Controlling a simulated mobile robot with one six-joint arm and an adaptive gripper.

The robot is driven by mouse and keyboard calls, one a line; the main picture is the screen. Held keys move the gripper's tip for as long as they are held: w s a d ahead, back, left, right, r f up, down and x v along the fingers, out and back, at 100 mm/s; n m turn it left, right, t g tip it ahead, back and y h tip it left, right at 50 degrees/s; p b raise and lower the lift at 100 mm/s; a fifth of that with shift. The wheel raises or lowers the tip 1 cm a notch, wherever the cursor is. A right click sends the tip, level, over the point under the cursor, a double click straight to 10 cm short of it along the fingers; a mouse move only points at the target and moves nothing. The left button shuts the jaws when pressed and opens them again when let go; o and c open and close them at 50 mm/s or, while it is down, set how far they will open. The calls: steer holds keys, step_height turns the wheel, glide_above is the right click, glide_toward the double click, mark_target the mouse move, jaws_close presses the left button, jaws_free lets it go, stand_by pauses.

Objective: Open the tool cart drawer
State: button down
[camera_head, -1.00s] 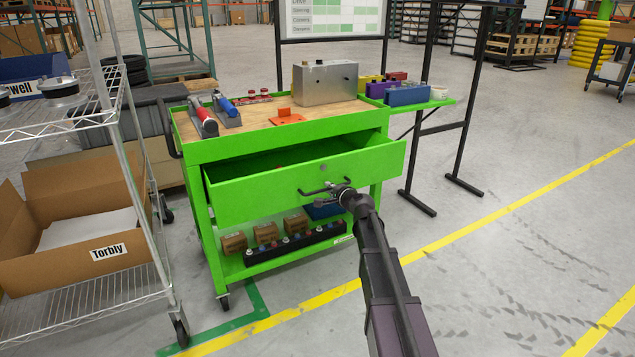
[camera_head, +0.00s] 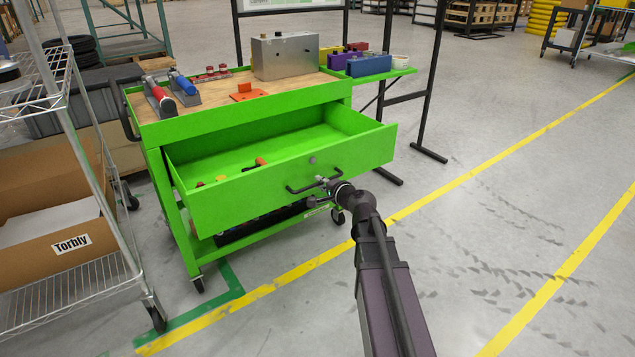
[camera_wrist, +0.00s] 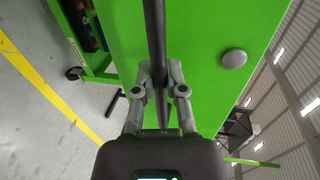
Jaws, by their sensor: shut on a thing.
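The green tool cart (camera_head: 235,127) stands in front of me, with its drawer (camera_head: 290,178) pulled well out and its inside showing. A few small orange, red and dark items lie in the drawer. A black bar handle (camera_head: 298,190) runs across the drawer front. My gripper (camera_head: 328,182) is shut on this handle near its right part. In the wrist view my gripper (camera_wrist: 160,95) has a finger on each side of the handle bar (camera_wrist: 156,40), and the round silver lock (camera_wrist: 234,58) shows on the green drawer front.
A wire shelf rack (camera_head: 95,280) with a cardboard box labelled Torbly (camera_head: 50,235) stands close on the left. A metal box (camera_head: 286,56) and tools are on the cart top. The floor right of the cart is clear, with yellow lines.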

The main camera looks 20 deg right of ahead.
steer(key=c, duration=0.7)
jaws_free()
